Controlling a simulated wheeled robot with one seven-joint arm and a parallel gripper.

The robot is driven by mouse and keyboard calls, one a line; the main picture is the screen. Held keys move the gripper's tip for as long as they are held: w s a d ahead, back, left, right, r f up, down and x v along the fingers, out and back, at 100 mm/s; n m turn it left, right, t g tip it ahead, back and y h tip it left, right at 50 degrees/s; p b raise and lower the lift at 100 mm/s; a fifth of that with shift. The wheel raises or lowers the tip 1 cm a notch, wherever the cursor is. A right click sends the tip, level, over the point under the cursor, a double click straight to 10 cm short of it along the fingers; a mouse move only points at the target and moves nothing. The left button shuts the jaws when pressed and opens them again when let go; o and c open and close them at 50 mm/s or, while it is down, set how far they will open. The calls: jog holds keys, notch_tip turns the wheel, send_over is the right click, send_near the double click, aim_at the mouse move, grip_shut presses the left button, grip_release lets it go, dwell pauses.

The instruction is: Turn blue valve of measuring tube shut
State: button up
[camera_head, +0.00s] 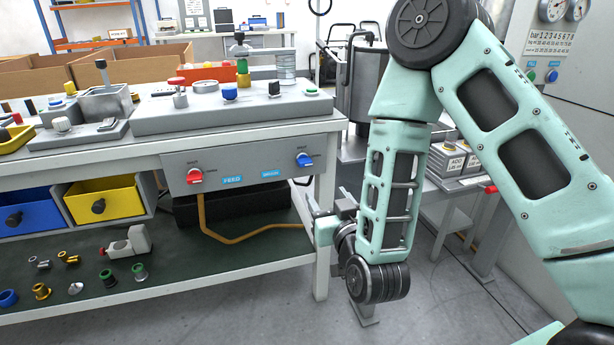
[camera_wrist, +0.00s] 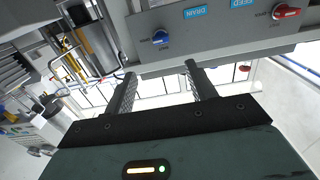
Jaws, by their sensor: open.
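The blue valve (camera_head: 304,159) is a small knob at the right end of the grey front panel under the bench top, beside a blue label. In the wrist view the picture is upside down, and the blue valve (camera_wrist: 161,37) shows just beyond the fingertips, near the DRAIN label. My gripper (camera_wrist: 160,70) is open, with its two fingers apart and nothing between them. The fingers appear apart from the valve. In the head view my gripper (camera_head: 322,222) is beside the bench's front right leg, below the valve, its fingers hard to make out.
A red valve (camera_head: 195,176) sits on the same panel, left of the FEED label. An orange hose (camera_head: 240,238) runs below the panel. The bench leg (camera_head: 323,245) stands close to my gripper. Floor is free in front of the bench.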

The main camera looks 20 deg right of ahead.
aim_at(306, 164)
jog(key=w+b, duration=0.3)
jog(key=w, duration=1.2)
jog(key=shift+w+r, duration=0.1)
jog(key=c, duration=1)
